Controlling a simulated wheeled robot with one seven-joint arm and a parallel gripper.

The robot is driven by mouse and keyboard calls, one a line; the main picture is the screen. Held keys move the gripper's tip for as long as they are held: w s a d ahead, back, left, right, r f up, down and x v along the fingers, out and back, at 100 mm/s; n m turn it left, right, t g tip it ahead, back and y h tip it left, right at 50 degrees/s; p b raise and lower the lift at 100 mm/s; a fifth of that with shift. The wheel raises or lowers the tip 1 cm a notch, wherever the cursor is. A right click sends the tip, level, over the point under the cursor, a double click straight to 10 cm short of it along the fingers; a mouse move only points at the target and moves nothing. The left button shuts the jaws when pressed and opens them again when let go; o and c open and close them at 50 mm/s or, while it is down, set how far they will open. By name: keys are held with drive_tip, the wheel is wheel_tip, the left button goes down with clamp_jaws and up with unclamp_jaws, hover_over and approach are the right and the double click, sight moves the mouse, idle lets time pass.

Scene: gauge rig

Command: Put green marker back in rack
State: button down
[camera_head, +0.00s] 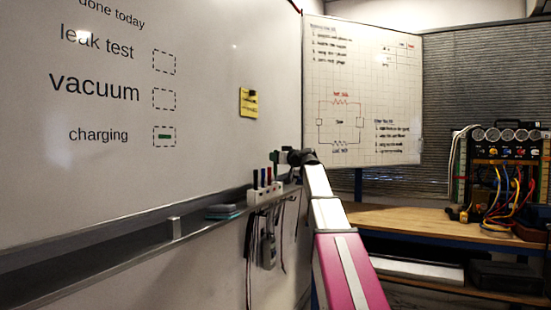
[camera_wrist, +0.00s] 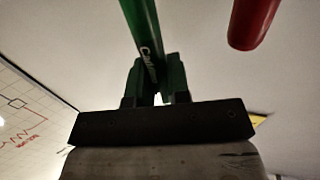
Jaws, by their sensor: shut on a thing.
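The green marker (camera_wrist: 142,28) is held between the two fingers of my gripper (camera_wrist: 156,72) in the wrist view, its body extending past the fingertips. In the head view my gripper (camera_head: 283,157) is small, just above the right end of the white marker rack (camera_head: 264,195). A dark green shape shows there at its tip; marker and finger are hard to tell apart. Several dark, blue and red-toned markers (camera_head: 262,178) stand upright in the rack. A red marker (camera_wrist: 252,20) hangs in the upper right of the wrist view, apart from the green one.
The whiteboard (camera_head: 215,45) rises behind the rack, with a short green mark (camera_head: 164,136) in the "charging" box. An eraser-like block (camera_head: 222,212) lies on the board's ledge (camera_head: 120,245). Cables and a grey device (camera_head: 268,250) hang below the rack. A workbench (camera_head: 400,220) stands at right.

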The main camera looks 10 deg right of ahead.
sight(276, 174)
drive_tip(key=shift+f, duration=2.25)
drive_tip(key=shift+c, duration=2.2)
unclamp_jaws()
drive_tip(key=shift+r, duration=0.1)
drive_tip(key=shift+r, duration=4.85)
